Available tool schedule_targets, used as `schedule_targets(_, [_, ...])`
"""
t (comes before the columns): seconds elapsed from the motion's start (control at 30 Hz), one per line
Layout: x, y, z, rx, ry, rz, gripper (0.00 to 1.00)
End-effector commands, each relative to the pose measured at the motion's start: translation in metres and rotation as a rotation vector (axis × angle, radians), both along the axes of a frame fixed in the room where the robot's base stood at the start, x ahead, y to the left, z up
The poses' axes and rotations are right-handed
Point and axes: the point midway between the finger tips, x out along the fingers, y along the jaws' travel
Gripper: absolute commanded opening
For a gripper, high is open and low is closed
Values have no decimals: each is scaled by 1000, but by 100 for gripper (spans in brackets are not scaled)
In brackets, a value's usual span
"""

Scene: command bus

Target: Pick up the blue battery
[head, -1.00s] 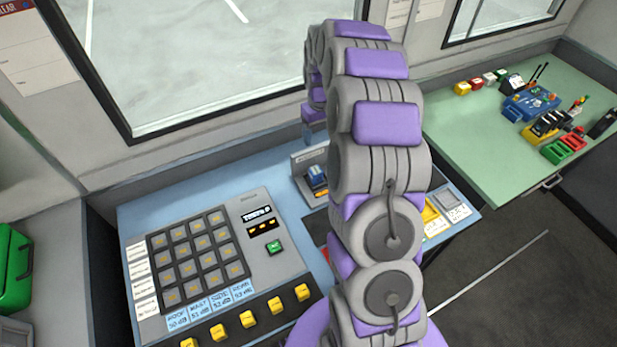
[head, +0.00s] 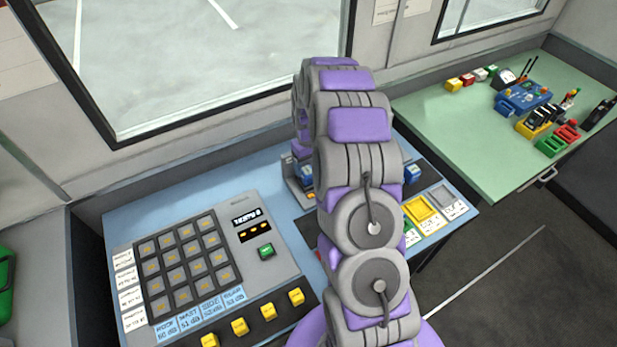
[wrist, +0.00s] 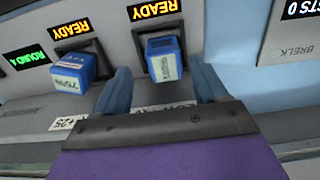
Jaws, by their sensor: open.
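Two blue batteries sit in dark slots of a grey charger in the wrist view. The right battery (wrist: 164,58) is under a lit READY sign, ahead of the gap between my fingers. The left battery (wrist: 75,70) is under another READY sign, outside my left finger. My gripper (wrist: 162,82) is open and empty, with its two blue fingers apart and pointing at the charger. In the head view, a blue battery (head: 412,174) shows right of my arm; my arm hides much of the charger and my fingers cannot be made out.
A keypad console (head: 190,265) with yellow buttons fills the left of the blue desk. Coloured cards (head: 420,212) lie right of my arm. A green table (head: 460,135) with devices stands at the right. A grey panel (wrist: 292,40) stands right of the charger.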

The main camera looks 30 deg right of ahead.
Motion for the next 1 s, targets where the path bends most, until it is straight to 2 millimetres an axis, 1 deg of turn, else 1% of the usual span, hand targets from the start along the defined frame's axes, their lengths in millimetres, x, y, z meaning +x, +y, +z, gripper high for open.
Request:
schedule_targets(0.03, [0, 2, -11, 0, 2, 1, 72])
schedule_targets(0.1, [0, 3, -21, -1, 1, 0, 72])
schedule_targets(0.2, [0, 2, -29, -1, 0, 0, 72])
schedule_targets(0.43, [0, 1, -30, 0, -2, 1, 72])
schedule_targets(1.0, [0, 1, -30, 0, -1, 1, 18])
